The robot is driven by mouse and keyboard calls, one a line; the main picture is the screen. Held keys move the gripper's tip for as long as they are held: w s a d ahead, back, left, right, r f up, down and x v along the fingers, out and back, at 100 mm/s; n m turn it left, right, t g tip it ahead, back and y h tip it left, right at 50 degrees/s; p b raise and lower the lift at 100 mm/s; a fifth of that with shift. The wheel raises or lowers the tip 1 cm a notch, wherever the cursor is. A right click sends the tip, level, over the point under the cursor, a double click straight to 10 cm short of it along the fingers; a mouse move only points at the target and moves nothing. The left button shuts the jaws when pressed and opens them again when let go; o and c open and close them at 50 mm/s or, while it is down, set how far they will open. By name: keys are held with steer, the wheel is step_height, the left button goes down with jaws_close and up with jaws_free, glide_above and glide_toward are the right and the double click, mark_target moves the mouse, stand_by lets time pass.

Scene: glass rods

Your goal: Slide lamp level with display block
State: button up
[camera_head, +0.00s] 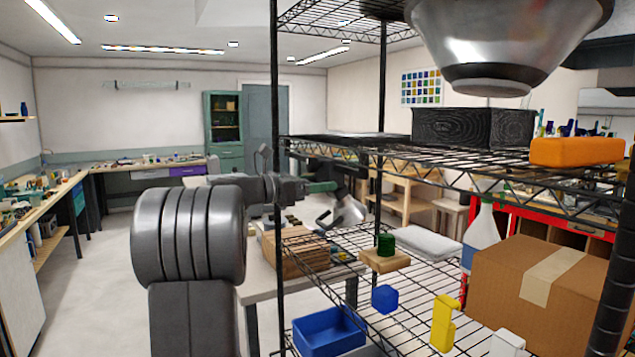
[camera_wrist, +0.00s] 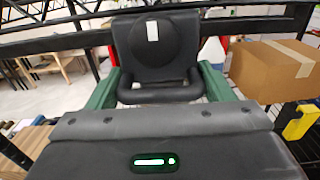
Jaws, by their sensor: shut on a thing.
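My gripper (camera_head: 328,187) reaches in at the wire shelving. Its green fingers close on both sides of a dark thing with a silver, shade-like part (camera_head: 346,213), which seems to be the lamp. In the wrist view the lamp (camera_wrist: 156,48) shows as a black body with a round pad and a white label, between the fingers. A green cube (camera_head: 386,243) sits on a wooden slab (camera_head: 398,263) to the lower right of the lamp; I cannot tell whether this is the display block.
A shelf post (camera_head: 278,180) is close to my arm.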

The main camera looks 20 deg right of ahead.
steer(key=o, duration=1.4)
steer(key=shift+a, duration=0.1)
steer(key=s+a+b, duration=0.1)
steer(key=a, duration=1.2)
steer(key=shift+a+b, duration=0.35)
steer(key=shift+d, duration=0.15)
steer(key=d, duration=1.3)
steer(key=shift+s+d+p, duration=0.15)
steer(key=shift+d+p, duration=0.15)
steer(key=shift+d, duration=0.05)
